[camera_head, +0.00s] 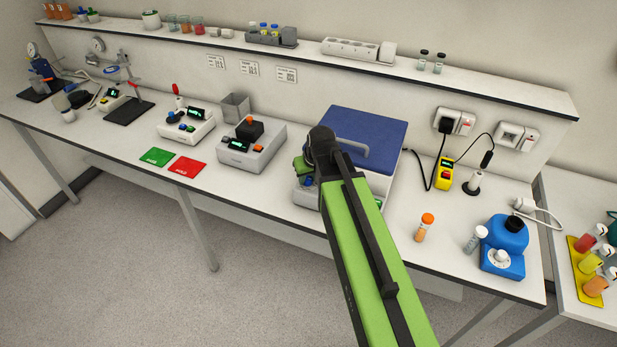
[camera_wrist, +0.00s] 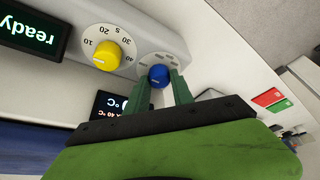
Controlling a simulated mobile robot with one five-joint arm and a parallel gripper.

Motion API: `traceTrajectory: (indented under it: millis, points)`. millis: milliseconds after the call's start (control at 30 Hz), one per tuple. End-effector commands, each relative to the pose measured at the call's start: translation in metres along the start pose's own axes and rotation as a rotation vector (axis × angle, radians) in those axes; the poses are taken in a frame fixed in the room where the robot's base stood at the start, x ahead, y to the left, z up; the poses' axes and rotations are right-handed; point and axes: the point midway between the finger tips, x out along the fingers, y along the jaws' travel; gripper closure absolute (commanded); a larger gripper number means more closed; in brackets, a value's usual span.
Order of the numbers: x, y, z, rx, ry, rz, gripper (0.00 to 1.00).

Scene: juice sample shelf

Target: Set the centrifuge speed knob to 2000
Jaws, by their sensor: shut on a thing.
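The centrifuge, a white box with a dark blue lid (camera_head: 365,132), stands on the bench in the head view, partly hidden by my arm. My gripper (camera_head: 304,168) is at its front left. In the wrist view, my gripper (camera_wrist: 159,82) has its green fingers on either side of a blue knob (camera_wrist: 158,73), shut on it. The knob's scale is mostly hidden and its setting cannot be read. Beside it is a yellow knob (camera_wrist: 105,55) on a white dial marked 10 to 40. A display (camera_wrist: 32,30) reads "ready"; a second display (camera_wrist: 108,105) shows "40 °C" in part.
Left of the centrifuge are a grey device with a black block (camera_head: 250,150), a green card (camera_head: 157,156) and a red card (camera_head: 188,166). To the right are an orange-capped bottle (camera_head: 425,228) and a blue device (camera_head: 505,245). A shelf (camera_head: 300,52) runs behind.

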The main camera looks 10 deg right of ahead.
Motion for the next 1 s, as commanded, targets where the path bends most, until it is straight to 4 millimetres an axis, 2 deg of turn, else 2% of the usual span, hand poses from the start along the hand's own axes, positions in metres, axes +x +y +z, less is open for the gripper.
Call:
traceTrajectory:
  millis: [367,1000]
  points:
    - [0.0,-0.0018,0.0007,0.16,-0.002,0.068,1.0]
    - [0.0011,-0.0046,-0.0015,0.697,-0.004,0.292,1.0]
